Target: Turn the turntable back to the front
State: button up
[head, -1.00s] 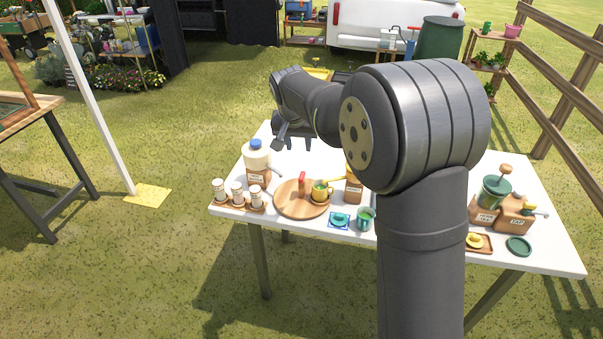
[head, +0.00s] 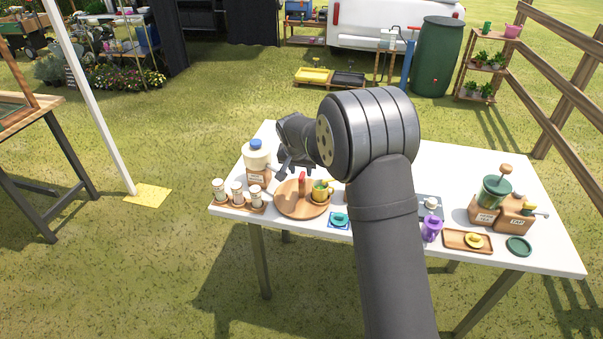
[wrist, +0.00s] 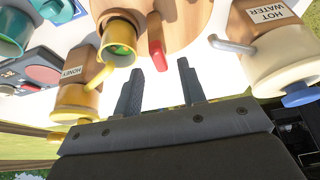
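The turntable (head: 288,208) is a round wooden disc on the white table, left of centre. A red knob or peg (head: 302,183) stands on it toward the far right side, beside a yellow cup (head: 321,191) with green inside. In the wrist view the turntable (wrist: 185,22) shows at the top, with the red peg (wrist: 156,55) and the yellow cup (wrist: 119,40). My gripper (wrist: 161,70) is open and empty. The red peg shows just beyond and between its fingertips; contact cannot be told. In the head view my gripper (head: 283,172) is at the turntable's far side.
The hot water dispenser (head: 256,165) stands close left of my gripper. A rack of small jars (head: 237,203) is at the left front. The honey dispenser (wrist: 75,95) is near my left finger in the wrist view. Cups, trays and a pump stand farther right.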

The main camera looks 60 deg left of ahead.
aim_at(302, 187)
jog(key=shift+x, duration=1.25)
grip_shut()
